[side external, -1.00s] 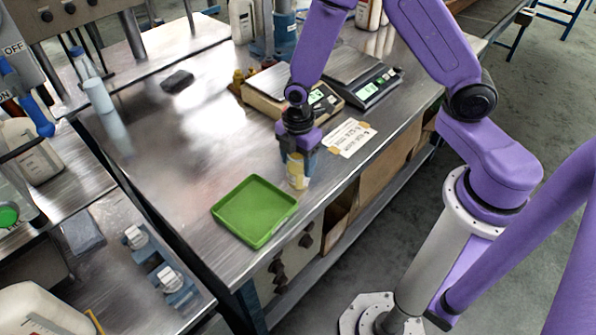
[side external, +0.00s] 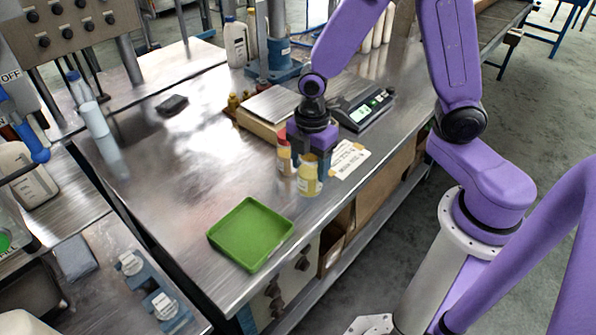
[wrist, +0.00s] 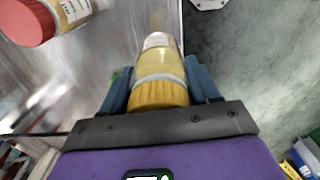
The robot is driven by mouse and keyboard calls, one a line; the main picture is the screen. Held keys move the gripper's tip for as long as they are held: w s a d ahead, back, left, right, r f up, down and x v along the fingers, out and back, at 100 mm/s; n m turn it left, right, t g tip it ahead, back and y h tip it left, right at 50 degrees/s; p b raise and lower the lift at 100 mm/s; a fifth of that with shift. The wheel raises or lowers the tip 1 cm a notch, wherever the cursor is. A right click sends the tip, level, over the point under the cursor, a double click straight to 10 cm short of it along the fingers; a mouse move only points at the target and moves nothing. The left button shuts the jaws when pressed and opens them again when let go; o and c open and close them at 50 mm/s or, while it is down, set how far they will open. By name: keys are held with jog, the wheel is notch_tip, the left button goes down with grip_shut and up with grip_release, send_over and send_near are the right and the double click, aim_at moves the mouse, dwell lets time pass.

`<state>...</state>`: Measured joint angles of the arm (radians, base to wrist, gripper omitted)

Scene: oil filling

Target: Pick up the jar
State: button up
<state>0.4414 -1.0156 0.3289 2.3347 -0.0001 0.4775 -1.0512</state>
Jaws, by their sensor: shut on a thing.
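My gripper (side external: 311,155) points down near the front edge of the steel table. It is shut on a jar (side external: 309,183) with pale yellow contents and a label. In the wrist view the jar (wrist: 159,64) has a ribbed yellow lid (wrist: 160,95) between my two blue fingers (wrist: 160,92). In the side view the lid is mostly hidden by the fingers. I cannot tell for certain whether its base is clear of the table. A second jar with a red lid stands just left of it (side external: 285,160) and shows at the wrist view's upper left (wrist: 50,17).
A green square tray (side external: 250,233) lies at the table's near corner, with bare steel between. A paper note (side external: 348,159) lies to the right.

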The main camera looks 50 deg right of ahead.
jog(key=s+d+r, duration=0.2)
jog(key=s+r, duration=0.3)
jog(key=s, duration=0.4)
jog(key=w+d+f+m, duration=0.25)
jog(key=w+m, duration=0.35)
jog(key=m, duration=0.3)
jog(key=w+d+f+m, duration=0.2)
jog(key=w+d+m, duration=0.3)
jog(key=m, duration=0.4)
jog(key=s+a+r+n, duration=0.4)
jog(key=s+a+n, duration=0.3)
jog(key=n, duration=1.1)
jog(key=shift+s+r, duration=0.15)
jog(key=shift+s, duration=2.1)
jog(key=shift+a, duration=0.1)
